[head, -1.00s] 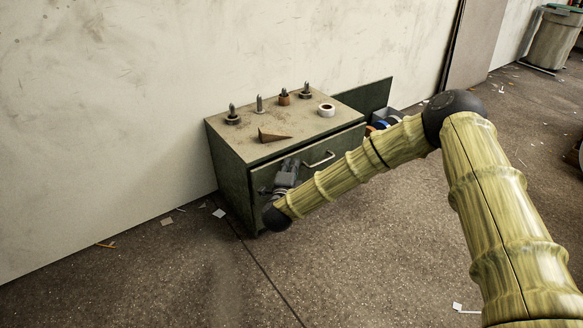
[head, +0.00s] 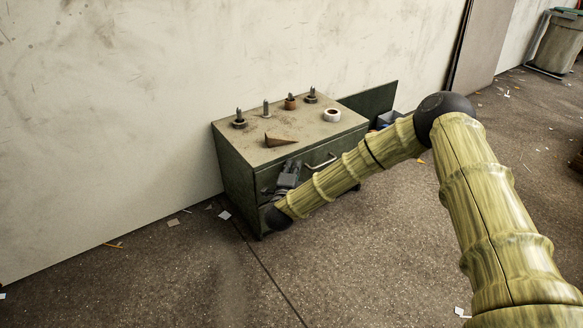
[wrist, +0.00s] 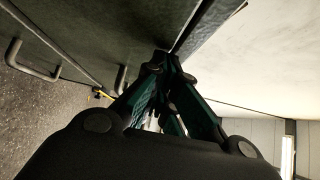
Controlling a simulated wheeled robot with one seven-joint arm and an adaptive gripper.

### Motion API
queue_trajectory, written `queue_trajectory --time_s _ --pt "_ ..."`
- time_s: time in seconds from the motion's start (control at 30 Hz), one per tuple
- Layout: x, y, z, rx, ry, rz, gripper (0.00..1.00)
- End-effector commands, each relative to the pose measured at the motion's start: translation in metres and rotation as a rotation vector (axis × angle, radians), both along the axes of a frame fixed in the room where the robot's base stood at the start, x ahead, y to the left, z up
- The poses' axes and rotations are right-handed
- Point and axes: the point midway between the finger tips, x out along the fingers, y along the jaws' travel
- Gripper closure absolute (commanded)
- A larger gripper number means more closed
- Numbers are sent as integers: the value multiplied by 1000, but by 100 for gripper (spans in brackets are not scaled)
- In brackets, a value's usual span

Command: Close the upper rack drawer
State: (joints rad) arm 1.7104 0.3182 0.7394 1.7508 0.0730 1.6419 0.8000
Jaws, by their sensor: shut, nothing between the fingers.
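The dark green cabinet (head: 238,185) stands by the wall, its upper drawer front (head: 330,172) facing me with a pale bar handle (head: 320,160). In the head view this front looks flush, or nearly so, with the cabinet. My gripper (head: 290,172) is at the left part of the front, partly hidden by my own arm. In the wrist view my gripper (wrist: 165,65) is shut and empty, its fingertips close to a dark edge of the cabinet. I cannot tell whether they touch it. A handle (wrist: 32,62) shows at left there. The lower front is mostly hidden by my arm.
A white tape roll (head: 332,115), a brown wedge (head: 280,140) and several upright metal pieces stand on the cabinet top. Paper scraps lie on the open floor. A bin (head: 556,42) stands far right.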

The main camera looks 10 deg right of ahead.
Motion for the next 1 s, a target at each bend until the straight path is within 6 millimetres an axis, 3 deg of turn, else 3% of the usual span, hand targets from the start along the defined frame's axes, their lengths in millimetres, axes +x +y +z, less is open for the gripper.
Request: queue_trajectory --time_s 0.2,0.6,0.8,1.0 --pt "-24 -11 3 0 5 6 100" --pt "-94 15 0 1 9 13 100" --pt "-114 21 -1 0 8 12 100" --pt "-120 22 -2 0 7 11 100"
